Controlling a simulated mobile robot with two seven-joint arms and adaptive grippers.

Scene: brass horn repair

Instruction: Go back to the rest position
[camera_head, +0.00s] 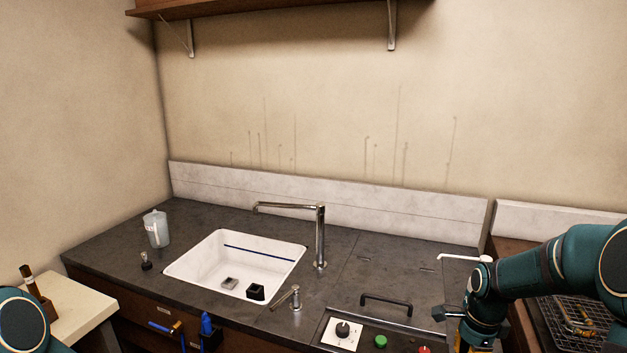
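My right arm comes in from the right and bends down at its wrist over the right end of the dark counter (200,218). The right gripper (470,338) is at the bottom edge of the picture, partly cut off, beside the control panel. Its fingertips do not show clearly, so I cannot tell whether it is open or holds anything. Only a rounded dark teal link of my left arm shows in the bottom left corner. My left gripper is out of the picture.
A clear jug (157,228) stands left. The panel (343,334) has a knob, green button (380,341) and red button (425,350). A wire basket (590,318) lies right, partly behind my arm.

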